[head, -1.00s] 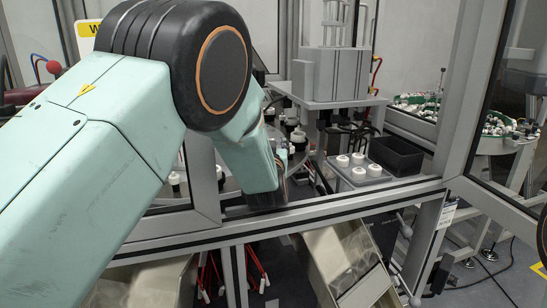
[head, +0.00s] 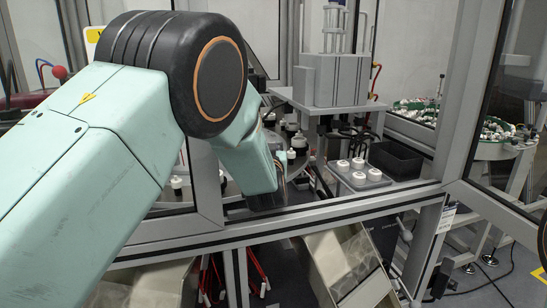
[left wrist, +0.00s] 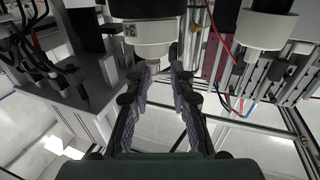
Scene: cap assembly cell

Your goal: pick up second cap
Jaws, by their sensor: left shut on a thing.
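In the left wrist view my left gripper (left wrist: 165,72) has its fingers closed around the narrow end of a white cap (left wrist: 150,38). The cap sits against a dark round part at the top edge of that view. In the head view my left arm reaches through the frame opening, and its gripper is mostly hidden behind the forearm. Several white caps (head: 358,163) stand on a grey tray (head: 333,170) right of the arm. White-topped black holders (head: 298,141) stand behind the gripper. My right gripper is not in view.
A black bin (head: 396,160) is right of the tray. A grey press-like machine (head: 332,80) stands behind. The metal frame rail (head: 330,217) runs below the arm, and a frame post (head: 465,90) stands at right.

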